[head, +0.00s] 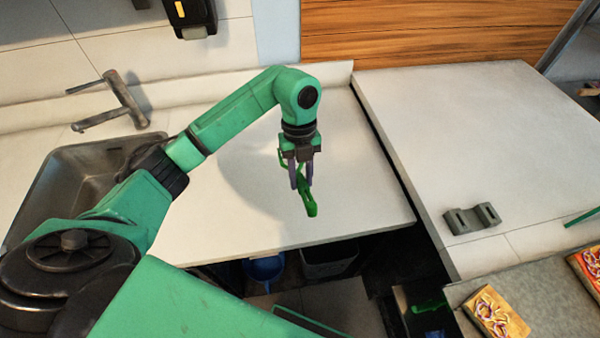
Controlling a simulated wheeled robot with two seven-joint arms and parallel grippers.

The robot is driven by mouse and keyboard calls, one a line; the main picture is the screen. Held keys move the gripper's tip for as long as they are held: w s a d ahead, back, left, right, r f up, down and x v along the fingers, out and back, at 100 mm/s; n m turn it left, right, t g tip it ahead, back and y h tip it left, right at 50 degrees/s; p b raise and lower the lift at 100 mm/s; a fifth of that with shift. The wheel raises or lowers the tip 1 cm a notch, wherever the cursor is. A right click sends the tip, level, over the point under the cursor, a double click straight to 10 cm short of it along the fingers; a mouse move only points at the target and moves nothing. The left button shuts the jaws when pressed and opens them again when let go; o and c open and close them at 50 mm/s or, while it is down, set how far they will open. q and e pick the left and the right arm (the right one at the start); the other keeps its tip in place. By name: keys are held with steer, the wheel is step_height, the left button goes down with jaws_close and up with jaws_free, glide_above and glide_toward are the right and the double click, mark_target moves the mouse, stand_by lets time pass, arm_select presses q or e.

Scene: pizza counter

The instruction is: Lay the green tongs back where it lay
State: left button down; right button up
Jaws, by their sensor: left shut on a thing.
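The green tongs (308,204) are in my left gripper (302,186), over the white counter (250,215) to the right of the sink. The gripper points down and its fingers are shut on the tongs. The tongs slant, with their lower end toward the counter's front edge. I cannot tell whether they touch the counter. Part of the tongs is hidden behind the fingers. My right gripper does not show.
A sink (75,165) with a tap (115,100) lies at the left. A grey holder (472,218) stands on the right counter (455,130). Pizza pieces (495,312) lie at the lower right. A gap separates the counters. A blue bucket (265,270) stands below.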

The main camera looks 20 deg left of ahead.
mark_target(300, 176)
arm_select(q)
steer(key=m+p, duration=0.1)
steer(key=m, duration=0.2)
steer(key=w+f+m+t+y+p, duration=0.1)
steer(key=m, duration=0.3)
steer(key=m+t+p, duration=0.1)
steer(key=m, duration=0.3)
steer(key=shift+w+a+f, duration=0.15)
steer(key=shift+f, duration=0.25)
steer(key=m, duration=0.2)
steer(key=shift+f+m+t, duration=0.1)
steer(key=shift+m+t, duration=0.2)
steer(key=shift+s+a+f+m+p, duration=0.2)
steer(key=shift+m+p, duration=0.2)
steer(key=shift+m, duration=0.4)
steer(key=shift+m+h, duration=0.3)
steer(key=shift+m, duration=0.1)
steer(key=shift+w+f, duration=0.1)
steer(key=shift+f, duration=0.05)
steer(key=shift+w, duration=0.1)
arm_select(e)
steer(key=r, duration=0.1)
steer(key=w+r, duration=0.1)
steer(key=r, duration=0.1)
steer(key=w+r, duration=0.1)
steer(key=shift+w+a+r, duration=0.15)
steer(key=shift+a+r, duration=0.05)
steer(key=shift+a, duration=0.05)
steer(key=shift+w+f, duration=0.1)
